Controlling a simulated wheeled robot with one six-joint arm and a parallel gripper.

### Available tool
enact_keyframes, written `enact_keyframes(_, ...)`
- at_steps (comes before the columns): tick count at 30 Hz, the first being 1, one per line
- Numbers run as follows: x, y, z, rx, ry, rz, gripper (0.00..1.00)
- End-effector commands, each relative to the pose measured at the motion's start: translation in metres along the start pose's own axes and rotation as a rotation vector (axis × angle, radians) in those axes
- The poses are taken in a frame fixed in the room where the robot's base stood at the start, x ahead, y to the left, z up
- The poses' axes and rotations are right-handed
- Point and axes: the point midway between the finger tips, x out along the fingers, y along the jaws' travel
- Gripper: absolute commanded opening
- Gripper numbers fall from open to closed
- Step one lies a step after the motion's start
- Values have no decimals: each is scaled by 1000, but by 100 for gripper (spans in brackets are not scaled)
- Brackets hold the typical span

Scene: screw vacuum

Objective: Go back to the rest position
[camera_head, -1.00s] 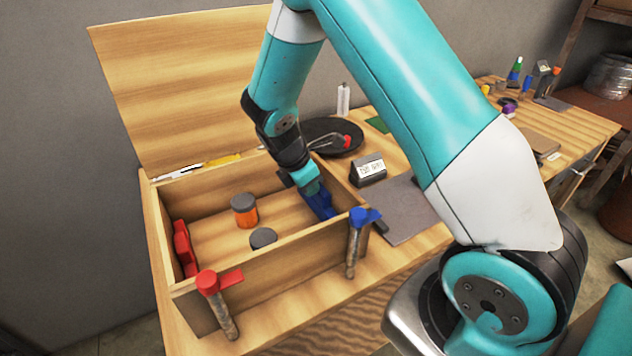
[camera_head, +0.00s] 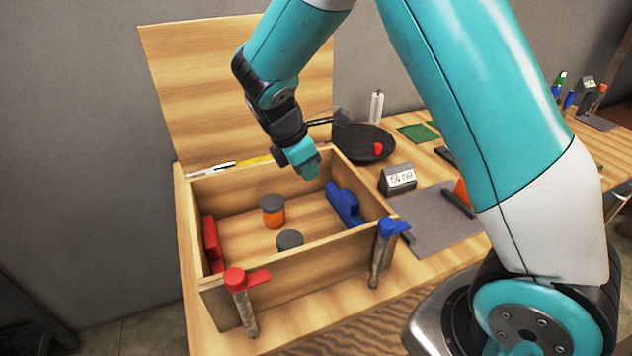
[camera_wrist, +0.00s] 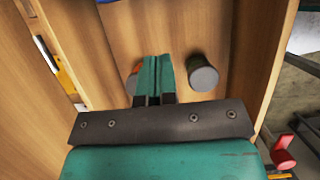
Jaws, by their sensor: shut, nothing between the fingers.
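My gripper (camera_head: 308,172) is above the open wooden box (camera_head: 300,258), near its back right part, clear of the things inside. In the wrist view its teal fingers (camera_wrist: 155,75) are together with nothing between them. Inside the box, a blue piece (camera_head: 344,204) lies along the right wall and a red piece (camera_head: 211,243) along the left wall. An orange jar with a grey lid (camera_head: 273,212) stands in the middle, partly hidden by the fingers in the wrist view (camera_wrist: 133,78). A second grey-lidded jar (camera_head: 290,240) stands near the front wall.
The raised lid (camera_head: 210,95) stands behind the box. A red-topped clamp (camera_head: 240,290) and a blue-topped clamp (camera_head: 385,245) are at the front wall. A black round plate (camera_head: 350,140), a small display block (camera_head: 397,179) and a grey mat (camera_head: 440,225) lie to the right.

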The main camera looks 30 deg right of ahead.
Motion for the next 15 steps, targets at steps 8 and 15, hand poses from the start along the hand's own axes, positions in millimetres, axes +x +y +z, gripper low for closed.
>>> enact_keyframes(8, -9, -1, 0, 5, 5, 0, 0)
enact_keyframes(15, -59, -47, -10, 221, 204, 11, 0)
